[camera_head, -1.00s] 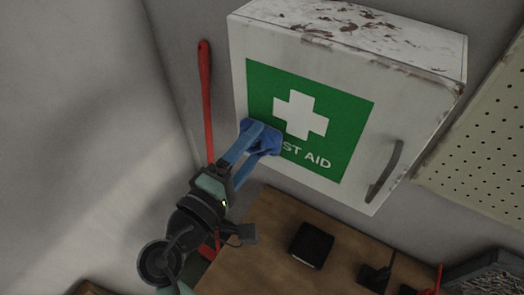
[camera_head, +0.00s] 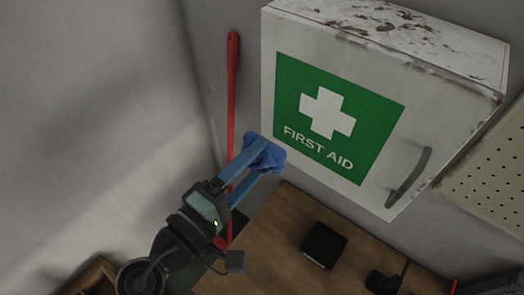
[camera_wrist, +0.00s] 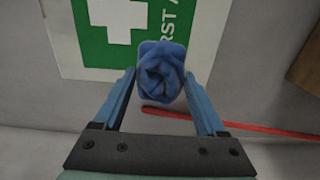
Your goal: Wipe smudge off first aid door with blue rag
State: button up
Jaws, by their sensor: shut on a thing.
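The white first aid cabinet has a door (camera_head: 384,190) with a green sign (camera_head: 330,112) reading FIRST AID and a grey handle (camera_head: 409,178) at its right. I see no clear smudge on the visible part of the door. My gripper (camera_head: 266,157) is shut on the crumpled blue rag (camera_head: 262,152), by the door's lower left corner. In the wrist view the rag (camera_wrist: 161,72) sits between the two blue fingers, in front of the door's edge, overlapping the sign (camera_wrist: 118,50). I cannot tell whether the rag touches the door.
A red pole (camera_head: 232,95) stands against the wall left of the cabinet, partly behind my gripper. A wooden table (camera_head: 272,235) below holds a black box (camera_head: 323,245) and a dark tool (camera_head: 385,281). A pegboard (camera_head: 490,170) is at right.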

jog(key=shift+s+a, duration=0.15)
jog(key=shift+s, duration=0.05)
jog(key=shift+v, duration=1.45)
